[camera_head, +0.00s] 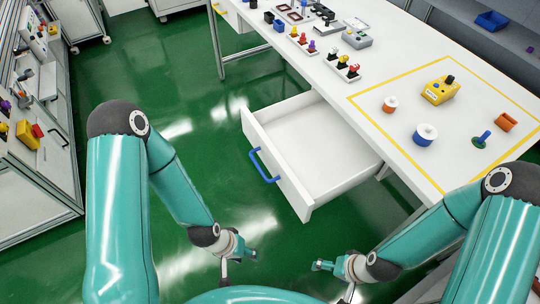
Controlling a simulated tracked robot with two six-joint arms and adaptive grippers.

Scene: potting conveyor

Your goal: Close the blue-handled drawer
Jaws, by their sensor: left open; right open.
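The white drawer (283,183) with a blue handle (262,165) is pulled out from under the white table in the middle of the head view. Its inside looks empty. My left gripper (250,254) is open, below the drawer and apart from it in the picture. My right gripper (318,265) is open, below the drawer's near corner and apart from the handle. Neither gripper holds anything.
The white table (385,70) carries switches, connectors and a yellow-taped area with a yellow box (440,90), a blue spool (425,134) and an orange spool (390,104). A workbench (40,140) stands at the left. Green floor (185,90) between them is clear.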

